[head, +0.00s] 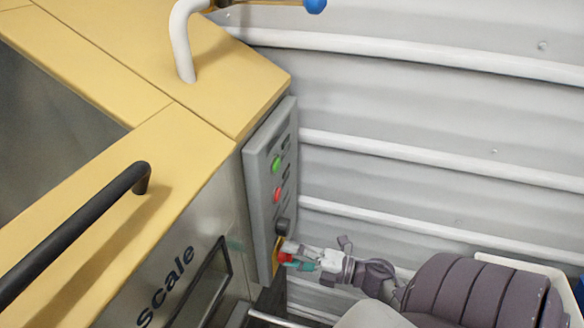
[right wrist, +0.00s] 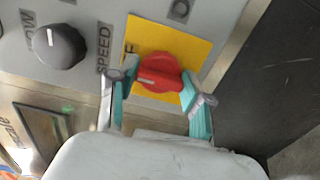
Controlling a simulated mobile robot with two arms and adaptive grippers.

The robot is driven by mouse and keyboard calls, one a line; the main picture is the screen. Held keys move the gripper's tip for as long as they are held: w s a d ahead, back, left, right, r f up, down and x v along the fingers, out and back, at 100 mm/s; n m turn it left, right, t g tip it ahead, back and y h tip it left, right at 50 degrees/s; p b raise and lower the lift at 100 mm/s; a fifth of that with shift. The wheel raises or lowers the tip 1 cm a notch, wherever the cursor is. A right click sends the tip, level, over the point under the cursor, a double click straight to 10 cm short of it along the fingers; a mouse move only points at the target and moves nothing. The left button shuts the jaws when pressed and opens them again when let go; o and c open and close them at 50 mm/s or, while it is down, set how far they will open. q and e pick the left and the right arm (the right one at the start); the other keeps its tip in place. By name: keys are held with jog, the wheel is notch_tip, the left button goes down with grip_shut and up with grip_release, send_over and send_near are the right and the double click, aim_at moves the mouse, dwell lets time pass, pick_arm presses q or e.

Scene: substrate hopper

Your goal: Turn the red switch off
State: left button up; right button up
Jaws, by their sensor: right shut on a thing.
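The red switch (right wrist: 160,73) is a round rotary knob with a white pointer line, on a yellow plate (right wrist: 196,45) on the grey control panel. In the head view the red switch (head: 284,257) sits low on the panel, partly covered by my right gripper (head: 297,258). In the right wrist view the two fingers of my right gripper (right wrist: 157,88) stand on either side of the knob and are shut on it. The pointer line lies roughly level in the wrist picture, towards the left. Part of the lettering on the plate is hidden. My left gripper is not in view.
The grey panel (head: 262,180) also carries a green button (head: 277,163), a red button (head: 277,194) and a black speed knob (right wrist: 60,47). The yellow-topped hopper (head: 190,130) with a black handle (head: 75,232) stands at left. A corrugated wall (head: 420,110) is close behind.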

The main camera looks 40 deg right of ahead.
jog(key=shift+f, duration=0.1)
jog(key=o, duration=1.2)
jog(key=shift+c, duration=0.2)
jog(key=v, duration=1.2)
